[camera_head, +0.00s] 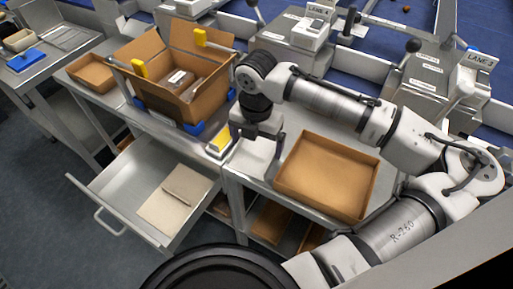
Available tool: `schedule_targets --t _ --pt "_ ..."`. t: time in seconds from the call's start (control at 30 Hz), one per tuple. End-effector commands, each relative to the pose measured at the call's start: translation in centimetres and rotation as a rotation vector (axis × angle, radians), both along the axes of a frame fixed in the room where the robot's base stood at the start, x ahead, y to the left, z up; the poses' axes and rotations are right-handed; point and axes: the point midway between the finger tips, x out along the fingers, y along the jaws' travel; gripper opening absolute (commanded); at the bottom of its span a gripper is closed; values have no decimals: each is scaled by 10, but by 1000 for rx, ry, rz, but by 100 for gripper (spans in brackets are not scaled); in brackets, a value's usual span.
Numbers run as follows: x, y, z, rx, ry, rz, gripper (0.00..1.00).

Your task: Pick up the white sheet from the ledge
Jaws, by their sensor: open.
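A beige sheet or pad (162,218) lies in the open drawer (112,187), with a slim piece on top.
The large carton (150,98), flaps up, stands left of my gripper. A shallow brown tray (327,178) is close on the right, under my arm. A smaller box (92,72) is at far left. Grey lane machines (300,48) line the back. The drawer juts out in front.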

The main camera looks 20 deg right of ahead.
Motion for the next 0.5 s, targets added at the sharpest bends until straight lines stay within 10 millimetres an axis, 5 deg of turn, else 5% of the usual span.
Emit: schedule_targets --t 0.3,0.5 --pt "0 0 -7 -1 -1 0 96" --pt "0 0 -7 -1 -1 0 70"
